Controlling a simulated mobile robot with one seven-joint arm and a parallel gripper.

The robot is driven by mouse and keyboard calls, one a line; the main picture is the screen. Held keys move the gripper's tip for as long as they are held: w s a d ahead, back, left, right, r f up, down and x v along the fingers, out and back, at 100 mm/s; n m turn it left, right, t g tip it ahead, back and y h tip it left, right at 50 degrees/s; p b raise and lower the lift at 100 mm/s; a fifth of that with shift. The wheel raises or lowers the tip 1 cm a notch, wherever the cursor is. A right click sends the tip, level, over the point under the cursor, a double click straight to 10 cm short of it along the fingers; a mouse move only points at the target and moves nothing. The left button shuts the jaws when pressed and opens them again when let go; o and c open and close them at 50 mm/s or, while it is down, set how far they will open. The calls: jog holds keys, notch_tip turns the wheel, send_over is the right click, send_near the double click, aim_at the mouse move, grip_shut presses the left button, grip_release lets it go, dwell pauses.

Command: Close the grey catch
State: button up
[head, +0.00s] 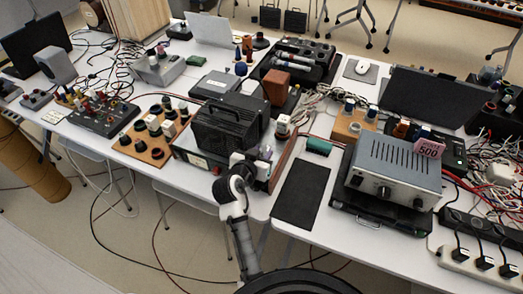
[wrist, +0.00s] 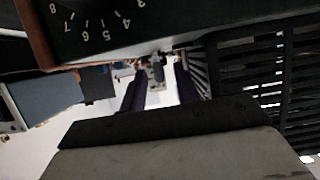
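My gripper (head: 246,164) is at the front right corner of the black ribbed case (head: 222,124) in the head view. In the wrist view, the two dark fingers of my gripper (wrist: 158,76) are apart with a bright gap between them. A small grey piece (wrist: 156,71) shows in that gap, beyond or level with the fingertips; it may be the grey catch, but it is too small to be sure. I cannot tell whether a finger touches it. The arm hides the catch's surroundings in the head view.
A dark panel with numbers (wrist: 92,22) lies close above the fingers, and a black slatted casing (wrist: 254,75) is close at right. A grey power unit (head: 393,170) stands right of a black mat (head: 301,194). A wooden board with knobs (head: 152,134) is left. Cables crowd the tables.

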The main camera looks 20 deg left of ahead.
jog(key=shift+w+f, duration=0.1)
jog(key=shift+w, duration=0.05)
jog(key=shift+c, duration=0.4)
grip_shut()
